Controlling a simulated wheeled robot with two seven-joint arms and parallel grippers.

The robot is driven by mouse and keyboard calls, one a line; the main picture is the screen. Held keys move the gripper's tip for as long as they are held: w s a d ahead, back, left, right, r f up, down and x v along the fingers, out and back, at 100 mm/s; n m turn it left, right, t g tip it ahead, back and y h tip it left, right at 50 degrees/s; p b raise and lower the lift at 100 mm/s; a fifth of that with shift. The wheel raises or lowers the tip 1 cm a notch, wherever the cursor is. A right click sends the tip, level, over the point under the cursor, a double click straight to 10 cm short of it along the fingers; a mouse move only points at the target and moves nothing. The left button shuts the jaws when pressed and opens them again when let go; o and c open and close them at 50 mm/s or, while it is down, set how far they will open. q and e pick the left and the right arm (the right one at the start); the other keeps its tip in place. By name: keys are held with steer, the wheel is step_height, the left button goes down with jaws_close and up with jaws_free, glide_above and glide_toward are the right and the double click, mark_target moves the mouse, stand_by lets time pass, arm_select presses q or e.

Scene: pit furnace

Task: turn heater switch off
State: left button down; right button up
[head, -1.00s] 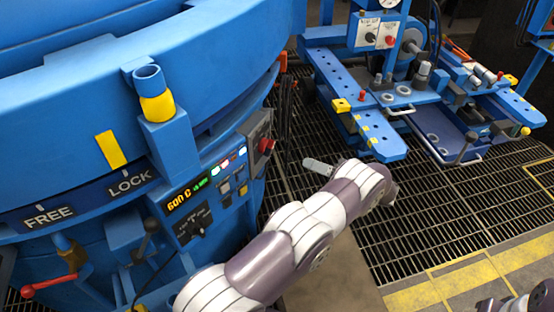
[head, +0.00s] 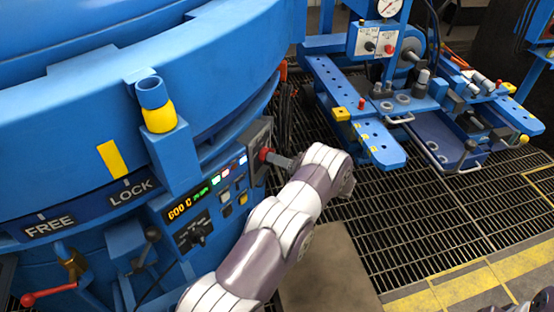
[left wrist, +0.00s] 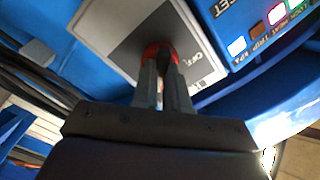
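The heater switch is a red knob (head: 266,154) on a grey box (head: 257,140) at the right side of the blue furnace. My left gripper (head: 277,160) is at the knob, its fingers pointing left toward the box. In the left wrist view its two grey fingers (left wrist: 163,82) are close together, one on each side of the red knob (left wrist: 152,50), and look closed on it. An "OFF" label (left wrist: 194,58) shows right of the knob. The fingertips partly hide the knob, so its setting is unclear. My right gripper is out of view.
A control panel (head: 192,208) reading 600 C, with lit buttons, sits left of the box. Dark cables (head: 286,118) hang just behind it. A blue machine bench (head: 385,145) stands at the back right. Metal grating (head: 395,210) covers the open floor.

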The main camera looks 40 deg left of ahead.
arm_select(q)
steer(key=shift+n, duration=0.3)
steer(key=shift+n+b, duration=4.15)
steer(key=shift+n, duration=5.45)
steer(key=c, duration=1.1)
jaws_free()
steer(key=shift+c, duration=0.2)
steer(key=shift+d, duration=0.1)
